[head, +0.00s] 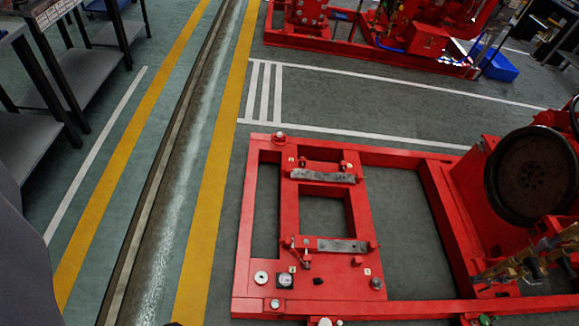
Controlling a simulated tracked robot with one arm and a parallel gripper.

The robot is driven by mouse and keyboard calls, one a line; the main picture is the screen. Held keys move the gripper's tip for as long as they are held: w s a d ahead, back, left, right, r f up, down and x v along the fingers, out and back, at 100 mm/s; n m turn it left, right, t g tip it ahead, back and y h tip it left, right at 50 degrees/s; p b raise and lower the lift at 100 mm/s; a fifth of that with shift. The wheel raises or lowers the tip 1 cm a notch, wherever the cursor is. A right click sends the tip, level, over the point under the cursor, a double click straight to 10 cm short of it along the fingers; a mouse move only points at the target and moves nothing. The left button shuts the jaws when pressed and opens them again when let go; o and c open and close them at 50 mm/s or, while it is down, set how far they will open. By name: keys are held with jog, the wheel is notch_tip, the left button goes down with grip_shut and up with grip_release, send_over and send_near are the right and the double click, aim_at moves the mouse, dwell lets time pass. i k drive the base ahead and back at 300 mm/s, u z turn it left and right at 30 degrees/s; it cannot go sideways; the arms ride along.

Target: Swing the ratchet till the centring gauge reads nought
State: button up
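The red pumpset base frame (252,215) lies on the floor at centre right. A small square gauge with a pale round face (285,280) sits on its near left corner; its reading is too small to make out. A second grey pad (322,176) lies farther back. My gripper is not in view.
A red engine with a dark flywheel (531,175) stands on the frame's right. Another red pumpset (420,40) and a blue bin (498,65) are at the back. Grey shelving (70,75) stands at left. The floor between yellow lines (212,180) is clear.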

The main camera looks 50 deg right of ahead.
aim_at(292, 251)
jog(key=z, duration=0.05)
jog(key=k, duration=1)
jog(key=z, duration=0.65)
jog(key=k, duration=0.4)
jog(key=z, duration=0.5)
jog(key=i, duration=1.5)
jog(key=u, duration=0.4)
